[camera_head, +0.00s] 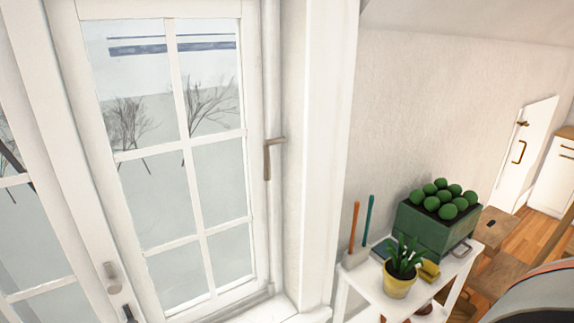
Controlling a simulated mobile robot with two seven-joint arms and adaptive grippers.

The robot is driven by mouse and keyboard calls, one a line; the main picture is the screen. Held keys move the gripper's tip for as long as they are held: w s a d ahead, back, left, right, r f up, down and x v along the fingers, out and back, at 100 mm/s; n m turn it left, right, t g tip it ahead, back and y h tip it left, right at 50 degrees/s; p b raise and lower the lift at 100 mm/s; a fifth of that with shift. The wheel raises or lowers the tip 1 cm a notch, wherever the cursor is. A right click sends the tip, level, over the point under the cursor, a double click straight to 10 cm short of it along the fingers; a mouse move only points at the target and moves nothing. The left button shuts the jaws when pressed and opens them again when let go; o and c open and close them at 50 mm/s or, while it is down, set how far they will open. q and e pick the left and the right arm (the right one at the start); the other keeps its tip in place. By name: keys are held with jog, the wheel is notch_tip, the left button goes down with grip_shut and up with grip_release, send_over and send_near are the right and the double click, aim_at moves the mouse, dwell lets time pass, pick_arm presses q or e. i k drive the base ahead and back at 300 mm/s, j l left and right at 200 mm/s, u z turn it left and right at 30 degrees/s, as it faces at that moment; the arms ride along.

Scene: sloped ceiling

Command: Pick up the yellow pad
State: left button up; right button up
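The yellow pad (429,270) is a small yellow block on the top of a white shelf stand (462,263) at the lower right. It lies just right of a yellow pot (399,284) with a leafy green plant, and in front of a green planter box (432,232). The pot hides part of its surroundings, and I cannot tell whether the pad touches the pot or the box. Neither of my grippers is in view.
A white holder (355,259) with an orange and a teal handle stands at the left of the shelf top. Wooden furniture (497,224) is behind the stand at right. A white-framed window (190,150) fills the left. A dark, curved shape covers the lower right corner.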

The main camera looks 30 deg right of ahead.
aim_at(429, 273)
jog(key=z, duration=1.95)
jog(key=i+j+z, duration=0.2)
jog(key=i+j, duration=0.05)
